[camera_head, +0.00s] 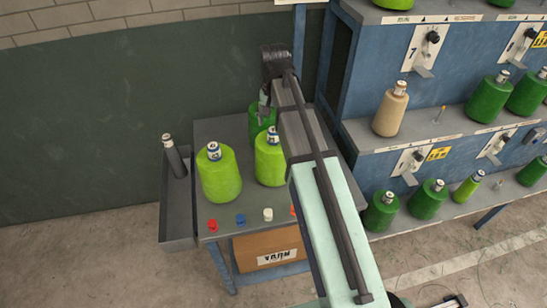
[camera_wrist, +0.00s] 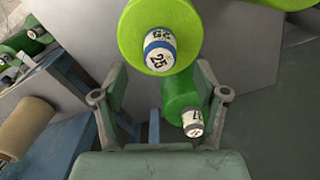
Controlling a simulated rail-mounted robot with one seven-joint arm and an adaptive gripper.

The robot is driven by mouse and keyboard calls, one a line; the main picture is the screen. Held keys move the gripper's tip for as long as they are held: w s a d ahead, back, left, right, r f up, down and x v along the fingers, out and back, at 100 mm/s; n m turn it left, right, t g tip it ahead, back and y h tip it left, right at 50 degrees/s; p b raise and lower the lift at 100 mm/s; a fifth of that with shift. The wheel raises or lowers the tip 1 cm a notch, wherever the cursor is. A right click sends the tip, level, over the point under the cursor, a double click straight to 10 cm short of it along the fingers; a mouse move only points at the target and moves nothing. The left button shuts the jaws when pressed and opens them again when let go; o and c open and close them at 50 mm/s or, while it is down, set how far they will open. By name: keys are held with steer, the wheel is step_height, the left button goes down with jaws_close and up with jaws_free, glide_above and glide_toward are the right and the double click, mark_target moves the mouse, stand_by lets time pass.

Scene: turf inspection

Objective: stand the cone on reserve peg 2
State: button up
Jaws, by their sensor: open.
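Two lime-green yarn cones stand on the grey side table (camera_head: 208,131), a left one (camera_head: 219,178) and a right one (camera_head: 270,162). A darker green cone (camera_head: 256,117) stands behind them, partly hidden by my gripper (camera_head: 264,103). In the wrist view my gripper (camera_wrist: 161,68) is open and empty. A lime cone (camera_wrist: 160,20) with a blue-ringed label shows beyond its fingertips, and the darker green cone (camera_wrist: 180,98) shows between the fingers. I cannot tell whether the fingers touch either.
The blue rack (camera_head: 350,70) holds a tan cone (camera_head: 390,110) and several green cones. A grey trough (camera_head: 178,215) with a dark tube is at the table's left. Small caps (camera_head: 240,219) lie along the table front, above a cardboard box (camera_head: 268,250).

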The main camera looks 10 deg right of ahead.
mark_target(274, 129)
steer(key=shift+f+p, duration=0.95)
steer(key=shift+f, duration=1.4)
jaws_close()
